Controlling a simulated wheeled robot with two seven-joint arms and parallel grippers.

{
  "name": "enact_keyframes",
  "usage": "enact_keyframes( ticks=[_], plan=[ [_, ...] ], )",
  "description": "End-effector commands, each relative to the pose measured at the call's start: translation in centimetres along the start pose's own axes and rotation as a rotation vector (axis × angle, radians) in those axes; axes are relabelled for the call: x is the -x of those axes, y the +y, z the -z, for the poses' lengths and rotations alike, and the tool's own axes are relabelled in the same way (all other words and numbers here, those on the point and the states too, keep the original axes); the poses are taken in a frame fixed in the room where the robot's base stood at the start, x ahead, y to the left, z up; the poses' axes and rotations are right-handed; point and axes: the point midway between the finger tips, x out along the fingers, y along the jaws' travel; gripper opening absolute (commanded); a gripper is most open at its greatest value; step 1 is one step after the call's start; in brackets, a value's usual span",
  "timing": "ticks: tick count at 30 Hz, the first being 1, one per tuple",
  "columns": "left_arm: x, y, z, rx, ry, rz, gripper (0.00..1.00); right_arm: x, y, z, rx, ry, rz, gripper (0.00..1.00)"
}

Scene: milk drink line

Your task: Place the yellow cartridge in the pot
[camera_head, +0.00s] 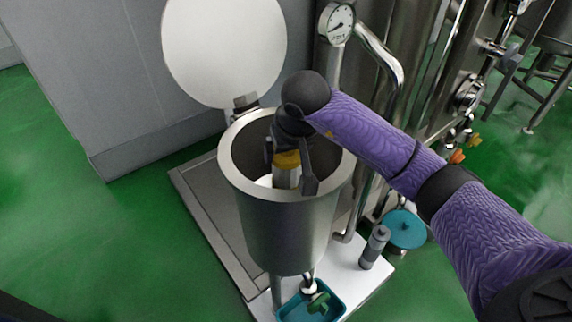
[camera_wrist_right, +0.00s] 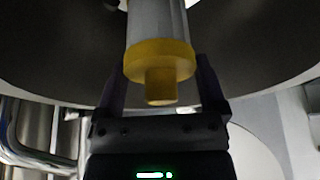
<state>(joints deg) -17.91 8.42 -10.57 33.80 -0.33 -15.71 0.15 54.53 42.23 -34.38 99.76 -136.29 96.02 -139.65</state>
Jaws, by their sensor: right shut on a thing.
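The pot (camera_head: 290,228) is a tall grey metal vessel with its round white lid (camera_head: 224,50) raised at the back. My right gripper (camera_head: 289,172) reaches down into the pot's mouth from above. It is shut on the yellow cartridge (camera_head: 287,160), which has a yellow end cap and a pale body, and holds it inside the rim. In the right wrist view the cartridge (camera_wrist_right: 160,60) sits between the two fingers, its yellow cap nearest the wrist. The cartridge's far end is partly hidden, so I cannot tell whether it touches the pot's bottom. My left gripper is not in view.
A pressure gauge (camera_head: 337,22) and bent steel pipe stand behind the pot at right. A grey cylinder (camera_head: 375,247) stands on the white base, beside a teal round piece (camera_head: 404,229). A teal tray (camera_head: 311,302) lies below the pot. Green floor is clear at left.

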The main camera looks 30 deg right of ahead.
Motion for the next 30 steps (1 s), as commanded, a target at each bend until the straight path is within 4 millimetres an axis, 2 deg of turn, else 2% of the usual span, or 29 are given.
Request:
enact_keyframes(
  ticks=[1,3,9,24,25,26,30],
  plan=[
    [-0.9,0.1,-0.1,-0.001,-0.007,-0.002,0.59,-1.6,0.0,-0.7,0.0,-0.006,0.0,0.0],
    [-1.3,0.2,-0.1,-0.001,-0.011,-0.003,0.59,-2.4,0.0,-1.0,0.0,-0.004,0.0,0.0],
    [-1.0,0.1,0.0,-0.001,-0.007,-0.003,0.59,-2.0,0.0,-0.8,0.0,0.001,0.0,0.0],
    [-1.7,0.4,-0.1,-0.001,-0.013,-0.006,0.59,-3.1,0.0,-1.3,0.001,0.0,0.0,0.0],
    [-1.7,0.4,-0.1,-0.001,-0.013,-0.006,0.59,-3.1,0.0,-1.3,0.001,0.0,0.0,0.96],
    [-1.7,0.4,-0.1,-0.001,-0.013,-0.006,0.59,-3.1,0.0,-1.3,0.001,0.0,0.0,1.0],
    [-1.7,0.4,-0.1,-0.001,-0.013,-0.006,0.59,-3.1,0.0,-1.3,0.0,0.0,0.0,1.0]
  ],
)
